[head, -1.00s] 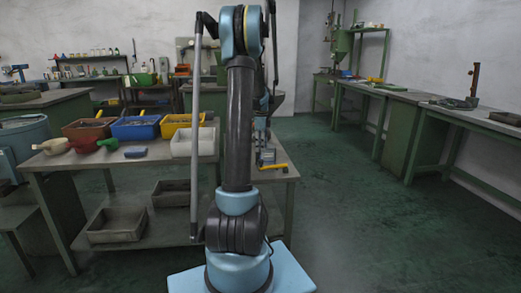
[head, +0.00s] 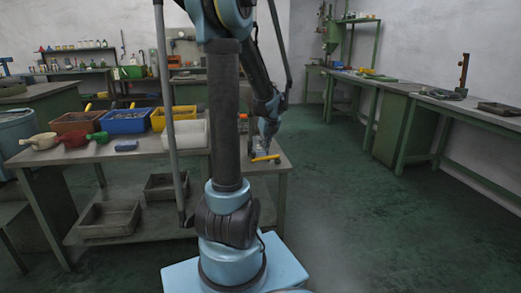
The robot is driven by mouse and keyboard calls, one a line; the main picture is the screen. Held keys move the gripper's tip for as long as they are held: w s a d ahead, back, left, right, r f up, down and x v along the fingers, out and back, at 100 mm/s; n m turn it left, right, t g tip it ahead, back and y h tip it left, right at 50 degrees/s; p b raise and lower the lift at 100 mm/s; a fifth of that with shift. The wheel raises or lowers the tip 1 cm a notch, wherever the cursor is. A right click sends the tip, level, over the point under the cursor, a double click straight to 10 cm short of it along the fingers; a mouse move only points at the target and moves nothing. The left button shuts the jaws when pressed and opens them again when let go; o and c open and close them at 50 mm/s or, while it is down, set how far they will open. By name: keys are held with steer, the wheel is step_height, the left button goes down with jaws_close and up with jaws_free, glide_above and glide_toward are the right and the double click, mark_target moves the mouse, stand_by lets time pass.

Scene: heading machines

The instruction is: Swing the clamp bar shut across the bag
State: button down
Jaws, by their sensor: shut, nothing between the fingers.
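A small device with a yellow bar (head: 265,158) sits at the right end of the near workbench, just right of my arm's column. This may be the clamp bar, but it is too small to be sure. My gripper (head: 264,146) hangs pointing down right over it, close above or touching; I cannot tell which. The gripper is shut with nothing seen in it. I cannot make out the bag; that part of the bench is partly hidden by my arm and gripper.
The floor at right (head: 340,190) is clear.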

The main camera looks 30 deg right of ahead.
glide_toward(253, 160)
steer(key=s+f, duration=0.4)
steer(key=s, duration=0.1)
steer(key=shift+w+d, duration=0.15)
steer(key=shift+w, duration=2.1)
steer(key=shift+w, duration=1.1)
steer(key=s+a+r, duration=0.1)
steer(key=s+r, duration=0.6)
steer(key=r, duration=0.2)
steer(key=shift+s+a, duration=0.15)
steer(key=shift+s, duration=0.15)
